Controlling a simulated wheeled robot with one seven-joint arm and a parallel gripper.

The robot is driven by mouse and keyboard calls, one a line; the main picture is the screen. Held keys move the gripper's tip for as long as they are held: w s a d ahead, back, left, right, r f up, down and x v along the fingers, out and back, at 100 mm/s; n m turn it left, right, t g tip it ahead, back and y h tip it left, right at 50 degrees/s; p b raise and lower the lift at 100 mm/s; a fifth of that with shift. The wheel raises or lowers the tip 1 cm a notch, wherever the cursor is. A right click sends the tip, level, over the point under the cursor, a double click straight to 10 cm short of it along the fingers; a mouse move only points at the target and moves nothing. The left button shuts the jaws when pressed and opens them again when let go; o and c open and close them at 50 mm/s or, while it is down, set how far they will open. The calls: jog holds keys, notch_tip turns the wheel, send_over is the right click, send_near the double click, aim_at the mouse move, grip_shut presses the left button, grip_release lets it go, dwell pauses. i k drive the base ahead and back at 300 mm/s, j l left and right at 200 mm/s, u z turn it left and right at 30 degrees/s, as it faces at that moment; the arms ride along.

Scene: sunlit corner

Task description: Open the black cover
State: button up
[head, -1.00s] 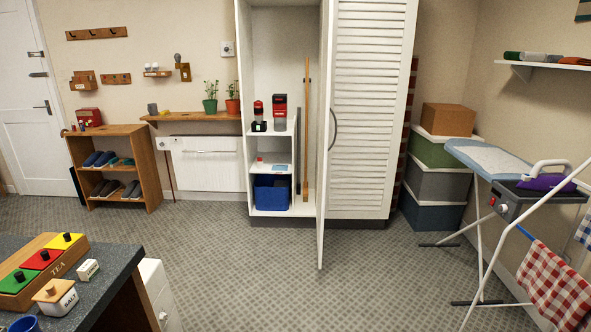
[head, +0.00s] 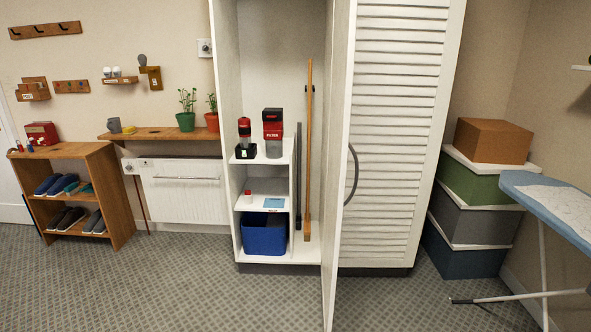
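I cannot make out a black cover for certain in the head view. In the open white cupboard (head: 226,130), a small red and black device (head: 245,131) stands on the upper shelf on a black base (head: 246,152). Beside it stands a grey canister with a red and black top marked FILTER (head: 273,124). Whether any of these black parts is a cover, I cannot tell. My gripper is not in view.
The cupboard's left door (head: 338,190) stands open toward me; the louvred right door (head: 398,130) is shut. A blue bin (head: 264,236) is low inside. A shoe rack (head: 72,150) stands left, stacked boxes (head: 478,195) and an ironing board (head: 553,205) right. Carpet (head: 190,285) in front is clear.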

aim_at(271, 113)
jog(key=i+u, duration=0.25)
jog(key=i, duration=0.4)
jog(key=i+u, duration=0.3)
jog(key=i, duration=0.3)
jog(key=i+l+u, duration=0.25)
jog(key=i, duration=0.35)
jog(key=i+j, duration=0.15)
jog(key=i, duration=0.4)
jog(key=i+j, duration=0.15)
jog(key=i, duration=0.45)
jog(key=i+j, duration=0.15)
jog(key=i, duration=0.4)
jog(key=z, duration=0.85)
